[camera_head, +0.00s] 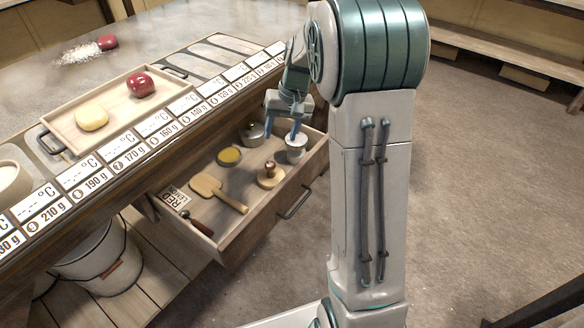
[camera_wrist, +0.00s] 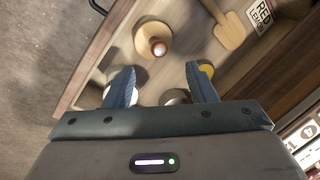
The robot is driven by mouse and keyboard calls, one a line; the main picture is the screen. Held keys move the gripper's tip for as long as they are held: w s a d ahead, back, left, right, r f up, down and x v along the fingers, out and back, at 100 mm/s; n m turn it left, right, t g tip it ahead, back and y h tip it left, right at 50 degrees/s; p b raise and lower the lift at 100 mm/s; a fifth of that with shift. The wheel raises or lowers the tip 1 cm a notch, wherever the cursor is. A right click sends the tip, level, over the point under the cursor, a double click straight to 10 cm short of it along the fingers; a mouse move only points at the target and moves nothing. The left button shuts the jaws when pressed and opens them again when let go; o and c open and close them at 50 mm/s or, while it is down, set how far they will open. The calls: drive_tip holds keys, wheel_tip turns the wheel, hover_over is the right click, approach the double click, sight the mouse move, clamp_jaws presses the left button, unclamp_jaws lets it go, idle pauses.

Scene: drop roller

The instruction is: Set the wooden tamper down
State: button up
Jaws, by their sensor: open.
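The wooden tamper (camera_head: 270,176), a round pale base with a darker knob on top, stands upright in the open drawer (camera_head: 235,240). It also shows in the wrist view (camera_wrist: 153,42), beyond my fingertips and apart from them. My gripper (camera_head: 282,130) is over the far end of the drawer, with its blue fingers spread and nothing held between them. In the wrist view my gripper (camera_wrist: 160,78) shows the same wide gap, with drawer floor and part of the tamper's surroundings visible through it.
The drawer also holds a wooden paddle (camera_head: 215,190), a yellow-topped tin (camera_head: 229,156), a lidded metal pot (camera_head: 252,133), a pale cup (camera_head: 296,148) close to my fingers and a dark-handled tool (camera_head: 195,221). The counter with a tray (camera_head: 113,138) overhangs the drawer's left side.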

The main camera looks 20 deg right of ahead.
drive_tip(key=s+a+r+h, duration=0.1)
drive_tip(key=s+r, duration=0.1)
drive_tip(key=s, duration=1)
drive_tip(key=s+a+r+n+t+h, duration=0.1)
drive_tip(key=s+a+r, duration=0.1)
drive_tip(key=s, duration=1.1)
drive_tip(key=shift+s+a+r+n+t+h, duration=0.15)
drive_tip(key=shift+a+r+n+t+h, duration=0.1)
drive_tip(key=shift+a+n+t+h, duration=0.05)
